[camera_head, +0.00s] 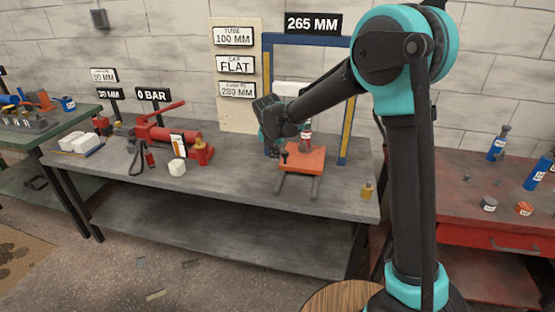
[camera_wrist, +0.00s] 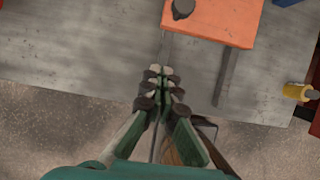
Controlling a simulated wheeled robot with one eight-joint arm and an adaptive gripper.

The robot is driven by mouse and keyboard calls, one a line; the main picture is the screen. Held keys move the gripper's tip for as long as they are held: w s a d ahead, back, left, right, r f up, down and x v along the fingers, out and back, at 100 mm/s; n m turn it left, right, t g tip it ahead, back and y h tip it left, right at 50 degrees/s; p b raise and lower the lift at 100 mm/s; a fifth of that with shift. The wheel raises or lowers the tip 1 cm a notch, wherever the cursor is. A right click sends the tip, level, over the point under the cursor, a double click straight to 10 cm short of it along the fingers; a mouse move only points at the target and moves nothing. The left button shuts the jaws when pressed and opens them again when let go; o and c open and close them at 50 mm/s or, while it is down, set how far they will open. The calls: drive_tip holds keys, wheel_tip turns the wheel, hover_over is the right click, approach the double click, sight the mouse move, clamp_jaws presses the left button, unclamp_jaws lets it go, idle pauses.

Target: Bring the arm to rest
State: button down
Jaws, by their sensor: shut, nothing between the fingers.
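My gripper (camera_wrist: 161,88) is shut and empty in the wrist view, its fingertips meeting over the grey bench (camera_wrist: 90,40) near its front edge. In the head view my arm reaches up from the lower right and bends over to the left, with its wrist end in front of the blue frame (camera_head: 352,100). The gripper's fingers are hard to make out there. The orange platform (camera_head: 303,160) stands just beyond the gripper; it also shows at the top of the wrist view (camera_wrist: 222,22), with a dark round piece (camera_wrist: 183,8) on it.
A red hand pump (camera_head: 170,138) stands on the bench left of the platform, beside a white block (camera_head: 177,168). A small yellow item (camera_head: 367,190) is near the bench's right end. A red bench (camera_head: 480,215) stands at right, a green one (camera_head: 45,145) at left.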

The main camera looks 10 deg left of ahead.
drive_tip(key=s+d+m, duration=0.4)
drive_tip(key=d+m, duration=0.4)
drive_tip(key=d, duration=0.3)
drive_tip(key=s+d+m, duration=0.4)
drive_tip(key=d+m, duration=0.4)
drive_tip(key=d, duration=0.3)
drive_tip(key=s+d+f+m, duration=0.2)
drive_tip(key=s+d+m, duration=0.5)
drive_tip(key=s+m, duration=0.2)
drive_tip(key=s+d+f+m, duration=0.3)
drive_tip(key=s+d+m, duration=0.4)
drive_tip(key=s+m, duration=0.2)
drive_tip(key=shift+s+d+f+m, duration=0.2)
drive_tip(key=shift+s+d+m, duration=0.15)
drive_tip(key=shift+m, duration=0.35)
